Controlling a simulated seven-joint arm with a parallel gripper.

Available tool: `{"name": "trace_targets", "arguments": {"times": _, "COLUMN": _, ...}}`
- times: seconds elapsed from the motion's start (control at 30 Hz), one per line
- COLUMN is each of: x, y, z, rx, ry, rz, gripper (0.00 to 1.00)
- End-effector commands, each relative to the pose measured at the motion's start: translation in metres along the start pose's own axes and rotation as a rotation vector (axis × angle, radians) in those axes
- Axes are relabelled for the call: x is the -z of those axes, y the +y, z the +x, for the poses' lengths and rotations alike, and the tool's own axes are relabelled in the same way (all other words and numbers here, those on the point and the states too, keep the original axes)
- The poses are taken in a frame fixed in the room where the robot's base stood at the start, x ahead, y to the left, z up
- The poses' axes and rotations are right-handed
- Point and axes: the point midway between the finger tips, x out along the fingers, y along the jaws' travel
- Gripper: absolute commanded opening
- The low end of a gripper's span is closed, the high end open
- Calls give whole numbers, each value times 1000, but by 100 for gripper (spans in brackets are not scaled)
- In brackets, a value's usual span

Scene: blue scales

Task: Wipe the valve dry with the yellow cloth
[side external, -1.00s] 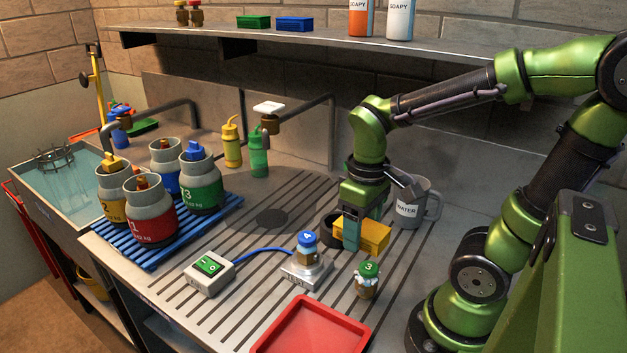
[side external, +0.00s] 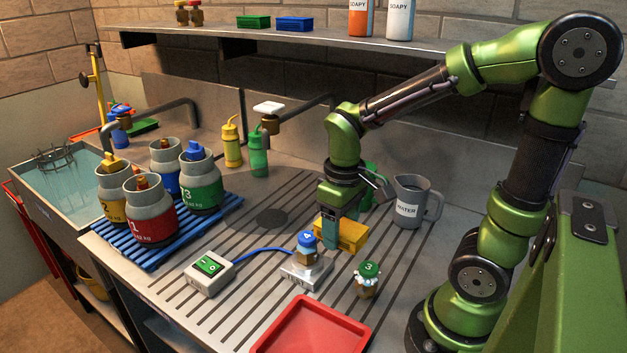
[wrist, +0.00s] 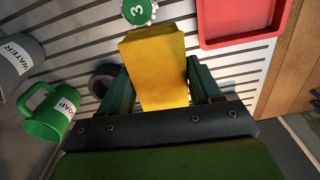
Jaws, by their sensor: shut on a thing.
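The yellow cloth (side external: 352,236) is a folded, block-like pad. My gripper (side external: 338,234) is shut on it above the slatted worktop; the wrist view shows the cloth (wrist: 155,70) between both fingers. A small brass valve with a green cap marked 3 (side external: 367,282) stands in front of the cloth, with white foam or droplets around it. Its cap (wrist: 138,10) shows just beyond the cloth in the wrist view, apart from it. Another valve with a blue cap (side external: 306,243) stands on a small metal scale plate (side external: 306,272), left of my gripper.
A red tray (side external: 313,325) lies at the front. A grey WATER jug (side external: 411,203) and a green SOAP mug (wrist: 50,115) stand behind. A white switch box (side external: 209,273) and a blue rack with several cylinders (side external: 150,255) are left. A dark ring (wrist: 104,80) lies beneath the gripper.

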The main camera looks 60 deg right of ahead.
Motion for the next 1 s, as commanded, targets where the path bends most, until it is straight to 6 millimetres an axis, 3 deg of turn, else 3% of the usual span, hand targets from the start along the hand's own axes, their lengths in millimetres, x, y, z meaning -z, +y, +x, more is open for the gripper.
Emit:
{"name": "trace_targets", "arguments": {"times": 0.5, "x": 46, "y": 0, "z": 17, "rx": 0, "ry": 0, "rz": 0, "gripper": 33}}
{"name": "trace_targets", "arguments": {"times": 1.0, "x": 55, "y": 0, "z": 21, "rx": 0, "ry": 1, "rz": 0, "gripper": 33}}
